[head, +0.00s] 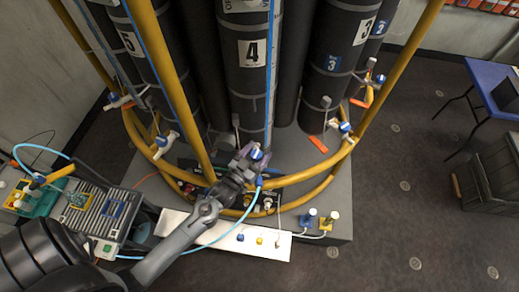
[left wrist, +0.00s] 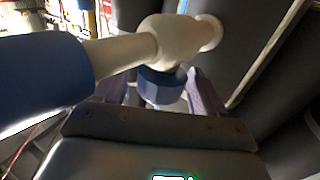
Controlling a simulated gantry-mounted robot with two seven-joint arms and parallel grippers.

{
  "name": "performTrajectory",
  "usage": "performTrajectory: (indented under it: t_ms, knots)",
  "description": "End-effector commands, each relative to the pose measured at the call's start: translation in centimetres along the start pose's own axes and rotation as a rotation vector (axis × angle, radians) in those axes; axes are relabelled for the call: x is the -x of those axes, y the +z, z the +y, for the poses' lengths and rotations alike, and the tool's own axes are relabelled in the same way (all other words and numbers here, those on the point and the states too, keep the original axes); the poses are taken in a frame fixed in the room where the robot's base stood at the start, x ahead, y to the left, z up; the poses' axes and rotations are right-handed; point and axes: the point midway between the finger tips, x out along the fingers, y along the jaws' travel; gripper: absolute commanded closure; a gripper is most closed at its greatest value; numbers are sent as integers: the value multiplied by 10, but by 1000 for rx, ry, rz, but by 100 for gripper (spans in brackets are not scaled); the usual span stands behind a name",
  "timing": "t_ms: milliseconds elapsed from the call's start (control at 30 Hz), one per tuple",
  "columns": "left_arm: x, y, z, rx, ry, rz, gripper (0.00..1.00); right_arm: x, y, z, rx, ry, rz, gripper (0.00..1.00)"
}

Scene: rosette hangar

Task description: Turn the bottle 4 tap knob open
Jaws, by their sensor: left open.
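Bottle 4 (head: 246,75) is a dark cylinder with a white "4" label, standing at the middle of the rack. Its tap has a blue knob (head: 257,155) low in front of the bottle. In the left wrist view the blue knob (left wrist: 161,88) sits under a white tap body (left wrist: 172,40). My left gripper (head: 250,162) is at this tap in the head view. Its open fingers stand on either side of the knob in the left wrist view (left wrist: 158,98); I cannot tell whether they touch it. My right gripper is not in view.
A yellow tubular frame (head: 178,90) surrounds the bottles. Other blue-knobbed taps, such as one on the right (head: 345,127), stand beside it. A white panel (head: 222,240) and a grey case (head: 105,212) lie in front. A blue hose (head: 225,235) runs near my left arm. Open floor is at right.

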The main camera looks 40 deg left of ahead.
Motion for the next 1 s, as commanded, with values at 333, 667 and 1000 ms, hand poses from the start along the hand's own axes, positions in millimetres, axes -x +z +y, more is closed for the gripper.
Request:
performTrajectory:
  t_ms: [333,667,1000]
  knots:
    - [-13,0,0,0,0,0,29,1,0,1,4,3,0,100]
    - [-12,0,0,0,0,0,56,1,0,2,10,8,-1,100]
    - [-13,-2,1,6,-53,3,80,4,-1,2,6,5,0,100]
